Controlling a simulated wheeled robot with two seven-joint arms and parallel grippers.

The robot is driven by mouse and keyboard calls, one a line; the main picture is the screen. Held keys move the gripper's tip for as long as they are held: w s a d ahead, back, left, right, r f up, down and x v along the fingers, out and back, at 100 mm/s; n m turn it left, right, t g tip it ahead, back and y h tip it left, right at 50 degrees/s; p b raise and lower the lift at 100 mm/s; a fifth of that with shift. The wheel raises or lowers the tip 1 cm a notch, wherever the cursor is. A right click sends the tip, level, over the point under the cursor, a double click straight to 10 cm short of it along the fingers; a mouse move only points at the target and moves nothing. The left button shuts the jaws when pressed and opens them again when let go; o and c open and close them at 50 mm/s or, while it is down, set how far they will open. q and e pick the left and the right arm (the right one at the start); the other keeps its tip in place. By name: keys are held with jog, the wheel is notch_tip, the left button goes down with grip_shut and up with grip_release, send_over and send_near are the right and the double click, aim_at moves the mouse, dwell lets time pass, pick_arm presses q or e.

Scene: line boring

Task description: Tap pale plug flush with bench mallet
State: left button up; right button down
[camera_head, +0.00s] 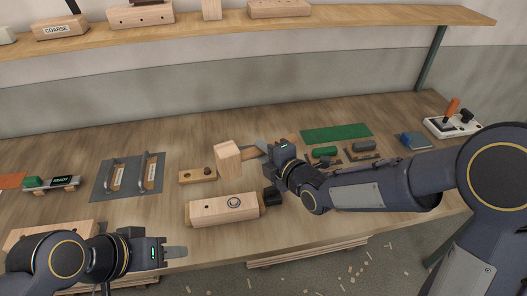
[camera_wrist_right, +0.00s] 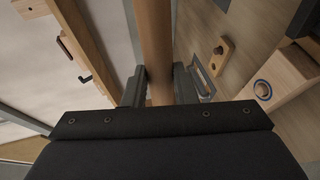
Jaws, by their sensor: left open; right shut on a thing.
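The wooden bench mallet (camera_head: 228,160) has a pale block head, held above the bench. My right gripper (camera_head: 264,147) is shut on its handle; the handle (camera_wrist_right: 155,45) runs between the fingers in the right wrist view. The pale wooden block (camera_head: 208,213) lies below and in front of the mallet head. The plug (camera_head: 234,202) sits in a dark ring on its top, also seen in the right wrist view (camera_wrist_right: 262,90); I cannot tell how far it stands out. My left gripper (camera_head: 176,252) is open and empty at the bench's front edge, left of the block.
A small drilled wooden piece (camera_head: 196,176) lies behind the block. A grey tray (camera_head: 108,180) with handled tools is to the left. A green mat (camera_head: 336,132) and a joystick box (camera_head: 452,124) are to the right. A shelf (camera_head: 230,29) runs along the back.

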jog(key=shift+d+f+b, duration=0.1)
jog(key=shift+b, duration=0.6)
notch_tip(320, 180, down, 7)
jog(key=b, duration=0.8)
jog(key=shift+r, duration=0.2)
jog(key=shift+b, duration=0.5)
